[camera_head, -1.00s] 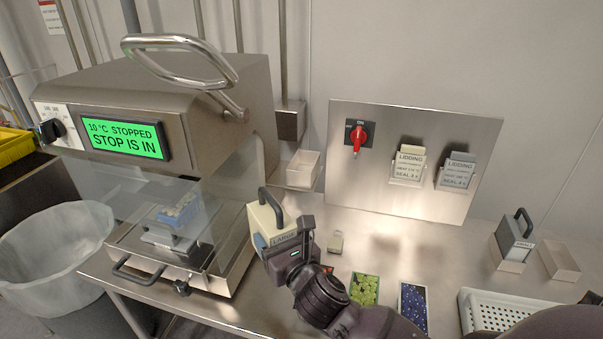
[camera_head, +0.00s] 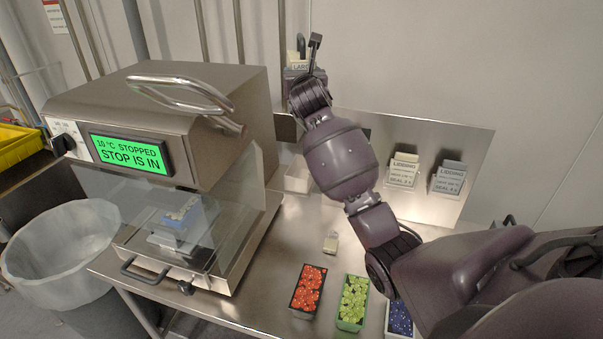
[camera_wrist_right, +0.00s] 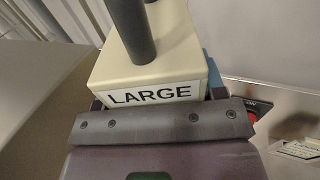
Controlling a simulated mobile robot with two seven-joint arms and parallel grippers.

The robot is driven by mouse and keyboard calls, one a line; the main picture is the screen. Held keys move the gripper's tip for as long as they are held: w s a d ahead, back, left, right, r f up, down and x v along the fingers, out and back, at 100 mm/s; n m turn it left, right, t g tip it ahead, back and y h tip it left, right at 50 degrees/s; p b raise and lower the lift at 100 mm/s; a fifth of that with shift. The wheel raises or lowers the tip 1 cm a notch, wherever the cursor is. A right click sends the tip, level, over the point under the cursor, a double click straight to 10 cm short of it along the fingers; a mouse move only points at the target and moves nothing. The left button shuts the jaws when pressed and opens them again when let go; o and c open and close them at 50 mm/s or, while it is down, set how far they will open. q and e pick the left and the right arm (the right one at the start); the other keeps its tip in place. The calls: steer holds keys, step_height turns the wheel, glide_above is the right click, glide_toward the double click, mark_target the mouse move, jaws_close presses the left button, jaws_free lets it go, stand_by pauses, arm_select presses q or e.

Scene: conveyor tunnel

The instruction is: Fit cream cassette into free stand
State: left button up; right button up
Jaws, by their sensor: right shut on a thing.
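The cream cassette (camera_wrist_right: 150,65), labelled LARGE, fills the right wrist view with its dark handle upward. My right gripper (camera_head: 308,72) is shut on it and holds it high above the bench, behind the machine's right end. In the head view only a small part of the cassette (camera_head: 293,57) shows. A pale open holder (camera_head: 298,178) stands beside the machine, below the raised gripper and partly covered by my arm. The stands at the right end of the bench are hidden behind my right arm. My left gripper is not in view.
The sealing machine (camera_head: 165,105) reads "STOPPED, STOP IS IN". A steel panel (camera_head: 425,155) carries two lidding packs (camera_head: 403,170). Red (camera_head: 308,290) and green (camera_head: 352,302) fruit trays and a small tag-like block (camera_head: 331,243) lie on the bench. A lined bin (camera_head: 60,250) stands left.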

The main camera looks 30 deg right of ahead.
step_height(320, 180, down, 20)
steer(key=b, duration=0.1)
steer(key=shift+r, duration=0.2)
stand_by(0.4)
steer(key=shift+d+b, duration=0.1)
steer(key=shift+b, duration=0.2)
steer(key=shift+f, duration=0.35)
steer(key=shift+f, duration=0.1)
steer(key=o, duration=1.1)
steer(key=shift+f, duration=0.1)
steer(key=shift+o, duration=0.2)
steer(key=r+v, duration=0.1)
steer(key=v, duration=1.1)
